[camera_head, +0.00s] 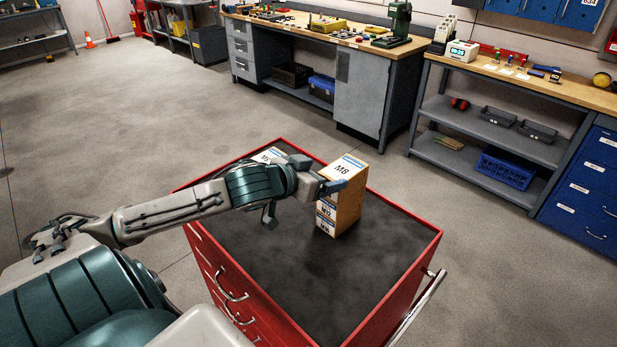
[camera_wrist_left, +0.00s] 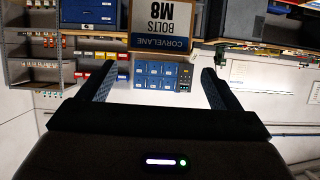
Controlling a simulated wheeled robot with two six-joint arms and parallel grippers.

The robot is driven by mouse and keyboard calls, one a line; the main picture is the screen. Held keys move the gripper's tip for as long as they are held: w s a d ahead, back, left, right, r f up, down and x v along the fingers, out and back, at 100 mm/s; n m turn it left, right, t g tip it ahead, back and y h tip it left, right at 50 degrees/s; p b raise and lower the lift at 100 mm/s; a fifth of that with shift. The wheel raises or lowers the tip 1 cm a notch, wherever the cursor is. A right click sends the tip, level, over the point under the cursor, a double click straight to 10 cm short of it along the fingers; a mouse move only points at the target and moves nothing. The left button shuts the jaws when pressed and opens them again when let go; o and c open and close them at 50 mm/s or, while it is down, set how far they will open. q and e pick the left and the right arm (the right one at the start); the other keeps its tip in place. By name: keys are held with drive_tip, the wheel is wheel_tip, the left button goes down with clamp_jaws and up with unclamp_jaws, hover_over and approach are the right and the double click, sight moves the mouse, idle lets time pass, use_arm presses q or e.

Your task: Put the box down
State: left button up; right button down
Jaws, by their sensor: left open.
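A tan box (camera_head: 347,195) with white labels reading M8 stands upright on the dark top of the red tool cabinet (camera_head: 259,270). I cannot tell whether a finger touches the box. My right gripper is not in view.
Another labelled box (camera_head: 268,156) stands on the cabinet behind my left arm, partly hidden. The front and right of the cabinet top are bare. A cabinet handle (camera_head: 417,308) sticks out on the right. Workbenches (camera_head: 330,38) stand along the back wall, across open floor.

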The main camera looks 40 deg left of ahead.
use_arm(q)
drive_tip(key=p+v, duration=0.3)
drive_tip(key=v, duration=0.1)
drive_tip(key=shift+d, duration=0.15)
idle(0.5)
